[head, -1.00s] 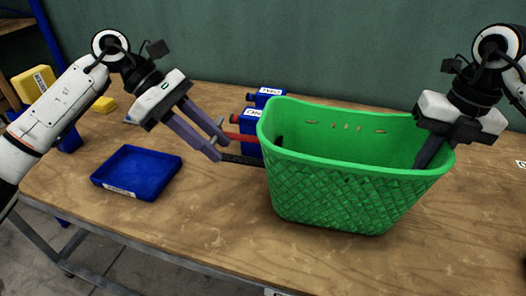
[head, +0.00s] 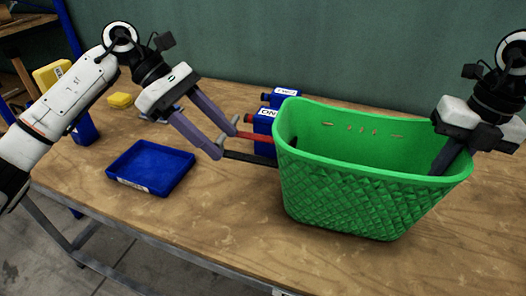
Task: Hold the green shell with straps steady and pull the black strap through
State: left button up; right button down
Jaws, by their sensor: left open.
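The green shell (head: 365,195), a basket-like tub with woven-pattern sides, stands upright on the table. A red strap (head: 257,137) and a black strap (head: 250,158) stick out to the left from its left side. My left gripper (head: 227,145) is open at the free ends of the straps. One fingertip is at the black strap's end and the other is close to the red strap's end; I cannot tell whether they touch. My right gripper (head: 442,158) is at the shell's right rim, with fingers reaching down inside. Its fingertips are partly hidden.
Blue labelled boxes (head: 262,122) stand behind the straps, left of the shell. An empty blue tray (head: 150,168) lies at left, with a yellow block (head: 120,100) behind it. The table's front is clear.

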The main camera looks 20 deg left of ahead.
pick_arm(q)
jog(key=v, duration=1.1)
jog(key=shift+s, duration=0.1)
pick_arm(e)
jog(key=c, duration=1.9)
grip_release()
